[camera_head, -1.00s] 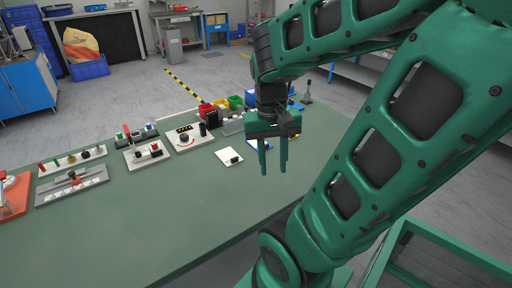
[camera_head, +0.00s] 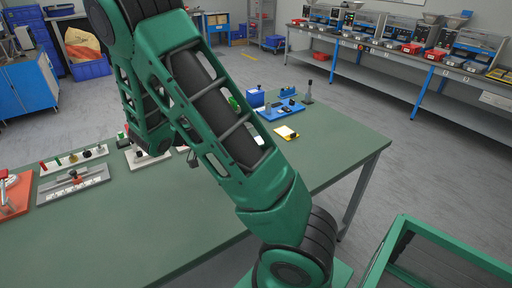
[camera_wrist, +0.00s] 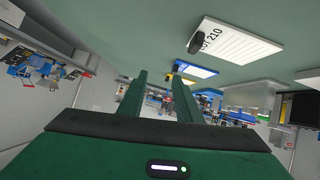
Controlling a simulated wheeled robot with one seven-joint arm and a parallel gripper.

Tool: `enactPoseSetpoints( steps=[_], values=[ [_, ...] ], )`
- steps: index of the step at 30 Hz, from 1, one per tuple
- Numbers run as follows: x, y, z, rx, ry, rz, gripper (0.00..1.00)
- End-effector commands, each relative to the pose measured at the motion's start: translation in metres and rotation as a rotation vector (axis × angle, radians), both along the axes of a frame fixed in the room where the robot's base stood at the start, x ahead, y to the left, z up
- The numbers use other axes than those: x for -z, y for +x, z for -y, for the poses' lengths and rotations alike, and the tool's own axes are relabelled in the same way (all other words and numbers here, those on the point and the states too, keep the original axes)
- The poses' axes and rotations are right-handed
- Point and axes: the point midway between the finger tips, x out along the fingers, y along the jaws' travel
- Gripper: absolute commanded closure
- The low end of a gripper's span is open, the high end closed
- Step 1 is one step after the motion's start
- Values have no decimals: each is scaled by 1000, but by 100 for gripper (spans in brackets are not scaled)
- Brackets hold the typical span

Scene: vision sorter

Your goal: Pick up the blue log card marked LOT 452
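A blue-edged card (camera_wrist: 198,70) lies on the table beyond my fingers in the wrist view; its marking is too small to read. It is hidden behind my arm in the head view. My gripper (camera_wrist: 160,75) is open, its two green fingers apart with no object held between them. The blue card is just right of the right fingertip in the picture, apart from it as far as I can tell. In the head view my arm hides most of the gripper.
A white card marked 210 (camera_wrist: 240,42) with a black clip lies nearer than the blue card. A yellow card (camera_head: 286,133) and a blue tray (camera_head: 280,111) lie on the green table (camera_head: 130,225). Fixtures line its left side. The table's front is clear.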

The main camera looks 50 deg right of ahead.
Motion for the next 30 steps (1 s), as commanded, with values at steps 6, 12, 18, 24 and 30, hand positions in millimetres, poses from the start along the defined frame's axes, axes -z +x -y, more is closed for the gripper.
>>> enactPoseSetpoints(
  steps=[6, 12, 18, 24, 30],
  values=[
    [6, 25, -6, -10, -165, 89, 69],
    [10, 27, 5, -11, -203, 113, 69],
    [22, 21, 31, -10, -202, 114, 69],
    [28, 18, 44, -12, -199, 114, 69],
    [37, 16, 63, -9, -200, 113, 69]
  ],
)
